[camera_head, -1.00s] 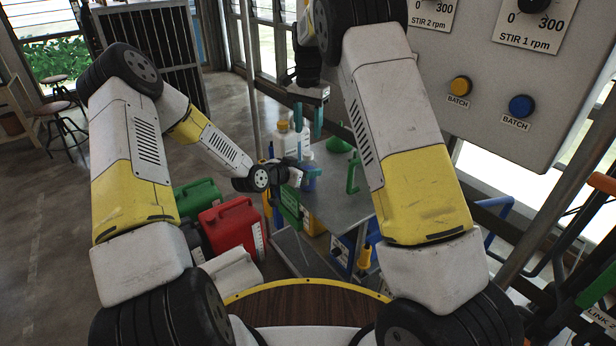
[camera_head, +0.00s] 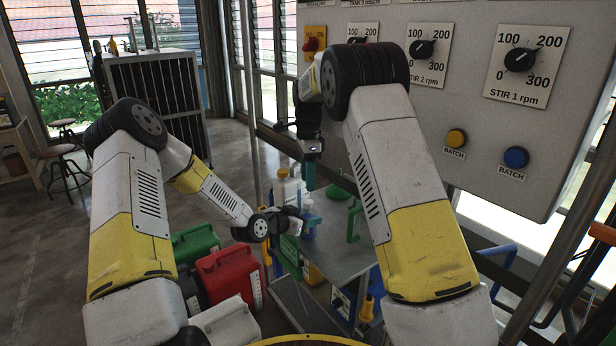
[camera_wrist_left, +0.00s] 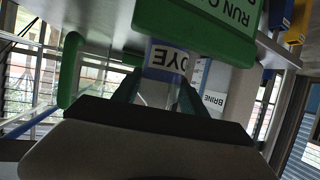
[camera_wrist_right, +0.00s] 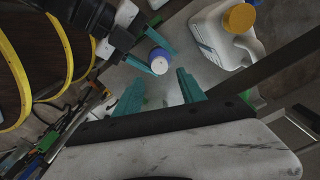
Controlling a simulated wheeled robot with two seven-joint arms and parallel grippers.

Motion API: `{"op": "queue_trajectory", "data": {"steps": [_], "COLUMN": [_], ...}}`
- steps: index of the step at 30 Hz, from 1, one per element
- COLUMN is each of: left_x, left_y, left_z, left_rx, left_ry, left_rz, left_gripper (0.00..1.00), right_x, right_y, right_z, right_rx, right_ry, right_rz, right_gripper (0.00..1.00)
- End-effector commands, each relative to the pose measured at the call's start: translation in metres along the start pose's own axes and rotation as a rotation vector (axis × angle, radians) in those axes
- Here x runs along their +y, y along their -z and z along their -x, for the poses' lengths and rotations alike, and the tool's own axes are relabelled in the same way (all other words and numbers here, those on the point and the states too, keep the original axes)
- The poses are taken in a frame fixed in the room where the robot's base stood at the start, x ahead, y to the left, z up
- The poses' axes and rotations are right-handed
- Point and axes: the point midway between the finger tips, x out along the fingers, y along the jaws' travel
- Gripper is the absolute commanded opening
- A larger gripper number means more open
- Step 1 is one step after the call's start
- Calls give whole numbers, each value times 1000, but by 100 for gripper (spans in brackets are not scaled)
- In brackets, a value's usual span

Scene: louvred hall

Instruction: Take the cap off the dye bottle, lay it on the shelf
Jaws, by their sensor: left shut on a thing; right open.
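The dye bottle (camera_head: 308,224) stands at the left edge of the grey shelf (camera_head: 342,262), pale with a blue band. In the left wrist view its DYE label (camera_wrist_left: 166,58) is upside down between my left fingers. My left gripper (camera_head: 300,222) is shut on the bottle from the side. In the right wrist view the bottle (camera_wrist_right: 154,52) shows from above, with a round white top, apparently the cap (camera_wrist_right: 160,66), over a blue ring. My right gripper (camera_head: 310,174) is open and empty above the bottle; its fingers (camera_wrist_right: 158,95) point down with the bottle slightly beyond them.
A white brine jug (camera_wrist_right: 222,40) with a yellow cap (camera_wrist_right: 239,18) stands beside the bottle. A green funnel (camera_head: 340,193) lies on the shelf behind. A red canister (camera_head: 228,277) and a green canister (camera_head: 195,241) stand on the left. The control panel (camera_head: 470,100) rises behind my right arm.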

Motion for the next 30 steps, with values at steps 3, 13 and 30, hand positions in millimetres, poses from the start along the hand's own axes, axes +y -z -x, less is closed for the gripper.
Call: {"op": "queue_trajectory", "data": {"steps": [3,13,30], "left_x": [0,0,0], "left_y": [0,0,0], "left_z": [0,0,0], "left_rx": [1,1,1], "left_ry": [0,0,0], "left_rz": [0,0,0], "left_gripper": [0,0,0], "right_x": [1,1,0], "right_y": [0,0,0], "right_z": [-17,-64,-74], "right_rx": [0,0,0], "right_ry": [-5,-3,-1], "right_rz": [-1,0,1], "right_gripper": [47,47,20]}}
